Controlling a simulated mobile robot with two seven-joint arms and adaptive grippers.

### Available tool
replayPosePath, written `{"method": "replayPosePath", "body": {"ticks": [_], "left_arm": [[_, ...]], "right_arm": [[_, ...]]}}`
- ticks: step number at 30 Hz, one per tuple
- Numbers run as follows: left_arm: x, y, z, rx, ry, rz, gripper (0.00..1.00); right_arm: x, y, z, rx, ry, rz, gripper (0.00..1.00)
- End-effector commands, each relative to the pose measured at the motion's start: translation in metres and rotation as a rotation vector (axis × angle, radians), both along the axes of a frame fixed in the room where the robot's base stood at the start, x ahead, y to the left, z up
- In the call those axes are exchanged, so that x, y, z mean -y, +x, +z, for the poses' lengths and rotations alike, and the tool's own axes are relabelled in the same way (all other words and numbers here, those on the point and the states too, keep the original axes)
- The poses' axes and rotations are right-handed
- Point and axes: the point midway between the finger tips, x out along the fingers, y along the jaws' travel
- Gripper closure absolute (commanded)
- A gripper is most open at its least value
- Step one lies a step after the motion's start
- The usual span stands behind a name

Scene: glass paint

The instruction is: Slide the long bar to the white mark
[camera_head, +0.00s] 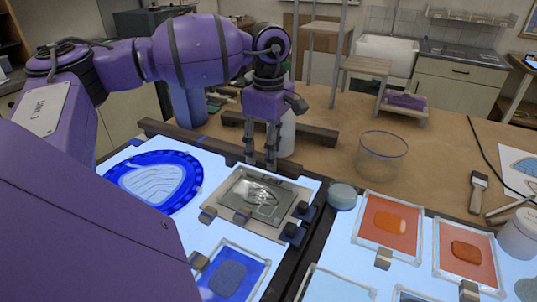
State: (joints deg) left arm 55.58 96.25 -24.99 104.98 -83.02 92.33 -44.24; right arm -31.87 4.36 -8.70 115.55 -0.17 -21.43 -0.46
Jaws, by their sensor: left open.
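My left gripper (261,162) points down, open and empty, with its fingertips by the dark rail (190,144) along the back edge of the left light panel. I cannot tell whether the fingers touch this rail. A separate dark brown bar (318,137) lies on the wooden table behind the rail, partly hidden by the gripper. I cannot tell for certain which of these is the long bar. I cannot make out a white mark. My right gripper is not in view.
A framed glass piece (233,207) lies just in front of the gripper, with a blue round piece (155,180) to its left. A clear glass jar (381,156), orange panes (388,224) and a brush (478,192) are to the right. Bare table surrounds the jar.

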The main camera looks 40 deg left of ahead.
Motion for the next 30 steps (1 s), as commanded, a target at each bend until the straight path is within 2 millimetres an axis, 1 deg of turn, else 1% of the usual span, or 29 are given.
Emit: {"method": "replayPosePath", "body": {"ticks": [1,6,9,13,15,18,30], "left_arm": [[0.000,0.001,0.012,0.005,0.001,0.000,0.50],[0.000,0.001,0.050,0.006,0.001,0.000,0.50],[0.001,0.001,0.070,0.007,-0.001,-0.001,0.50],[0.000,0.001,0.088,0.004,-0.001,-0.001,0.50],[0.000,0.000,0.095,0.003,0.000,0.000,0.50],[0.000,0.000,0.100,0.002,0.001,0.000,0.50],[0.000,0.000,0.101,0.002,0.002,0.000,0.50]], "right_arm": [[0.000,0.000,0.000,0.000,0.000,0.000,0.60],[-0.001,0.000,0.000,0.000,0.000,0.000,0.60],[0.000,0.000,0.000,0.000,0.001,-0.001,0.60],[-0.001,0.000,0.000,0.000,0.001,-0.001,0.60],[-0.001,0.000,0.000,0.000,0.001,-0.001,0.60],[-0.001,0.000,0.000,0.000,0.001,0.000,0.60],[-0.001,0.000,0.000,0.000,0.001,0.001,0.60]]}}
